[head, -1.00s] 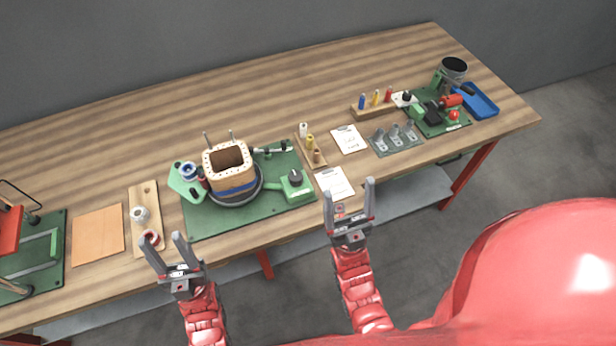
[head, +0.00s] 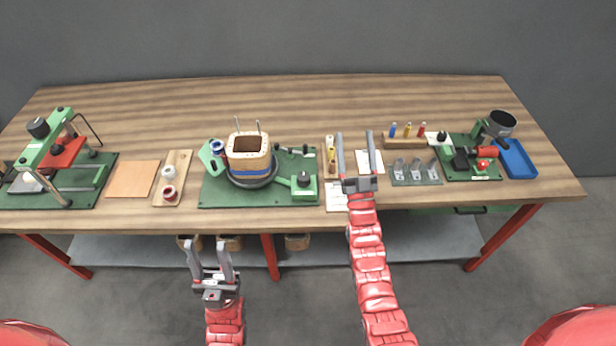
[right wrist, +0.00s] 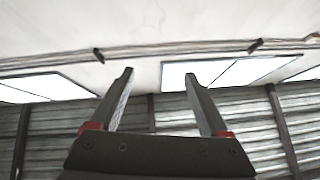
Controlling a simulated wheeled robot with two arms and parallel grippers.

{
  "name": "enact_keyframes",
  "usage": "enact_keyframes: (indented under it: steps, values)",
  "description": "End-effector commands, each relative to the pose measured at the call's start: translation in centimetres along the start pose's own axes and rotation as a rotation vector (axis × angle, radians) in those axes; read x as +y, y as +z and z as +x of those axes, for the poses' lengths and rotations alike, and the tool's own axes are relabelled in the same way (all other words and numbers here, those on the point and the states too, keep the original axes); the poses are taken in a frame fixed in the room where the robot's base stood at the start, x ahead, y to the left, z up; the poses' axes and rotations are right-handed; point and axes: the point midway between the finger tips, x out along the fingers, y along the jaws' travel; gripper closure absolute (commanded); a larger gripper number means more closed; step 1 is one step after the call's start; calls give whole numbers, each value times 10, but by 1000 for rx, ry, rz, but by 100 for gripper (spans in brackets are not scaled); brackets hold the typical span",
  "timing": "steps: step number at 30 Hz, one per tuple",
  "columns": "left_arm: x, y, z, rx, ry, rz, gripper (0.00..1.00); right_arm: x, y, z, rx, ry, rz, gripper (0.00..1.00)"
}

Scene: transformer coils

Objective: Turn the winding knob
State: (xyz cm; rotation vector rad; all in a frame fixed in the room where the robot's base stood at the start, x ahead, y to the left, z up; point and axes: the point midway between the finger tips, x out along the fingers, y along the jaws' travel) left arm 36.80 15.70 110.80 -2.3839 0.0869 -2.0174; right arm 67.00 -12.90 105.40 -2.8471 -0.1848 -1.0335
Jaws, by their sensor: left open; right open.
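The winding knob appears to be the dark round knob (head: 304,182) on the green block at the right of the winding station's green mat (head: 240,195). A tan coil former (head: 250,160) with a blue band stands on a dark round turntable there. My left gripper (head: 210,255) is open and empty, in front of the table and below its front edge in the head view. My right gripper (head: 356,155) is open and empty, to the right of the knob, overlapping the clipboards in the picture. The right wrist view shows its two fingers (right wrist: 160,90) apart against the ceiling.
A green press (head: 50,150) stands at the far left, beside an orange sheet (head: 133,179) and a board with spools (head: 178,165). To the right are clipboards, a metal-clip mat (head: 416,177), a red tool (head: 481,152) and a blue tray (head: 516,160). The table's back strip is clear.

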Motion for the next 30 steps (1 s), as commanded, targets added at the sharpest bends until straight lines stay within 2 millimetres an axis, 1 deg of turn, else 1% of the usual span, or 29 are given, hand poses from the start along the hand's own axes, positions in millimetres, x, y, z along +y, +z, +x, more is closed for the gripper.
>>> enact_keyframes:
  steps: [1,2,3,5,6,8,9,12,15,16,17,20,23,24,26,27,29,30]
  values:
    - [0,0,0,0,0,0,50,-1,15,15,-49,3,13,20]
    - [0,0,0,0,0,0,50,-1,24,23,-79,6,21,20]
    - [0,0,0,0,0,0,50,-2,40,33,-132,11,31,20]
    - [0,0,0,0,0,0,50,-3,63,50,-214,19,51,20]
    - [0,0,0,0,0,0,50,-5,82,61,-282,26,65,20]
    - [0,0,0,0,0,0,50,-9,108,80,-387,37,89,20]
    - [0,0,1,0,0,0,50,-12,126,93,-470,47,106,20]
    - [0,0,1,0,0,0,50,-25,170,118,-709,79,150,20]
    - [0,0,1,0,0,0,50,-40,199,130,-954,119,187,20]
    - [0,0,1,0,0,0,50,-46,203,132,-1026,132,197,20]
    - [0,0,1,0,0,0,50,-51,207,130,-1103,145,204,20]
    - [0,0,1,0,0,0,50,-69,202,126,-1346,196,222,20]
    - [0,0,2,0,0,0,50,-87,176,114,-1586,253,225,20]
    - [0,0,2,0,0,0,50,-94,161,107,-1680,277,220,20]
    - [0,0,2,0,0,0,50,-102,134,97,-1811,313,210,20]
    - [0,0,2,0,0,0,50,-107,116,88,-1893,339,201,20]
    - [0,0,2,0,0,0,50,-113,87,80,-1994,371,185,20]
    - [0,0,2,0,0,0,50,-116,69,74,-2053,391,174,20]
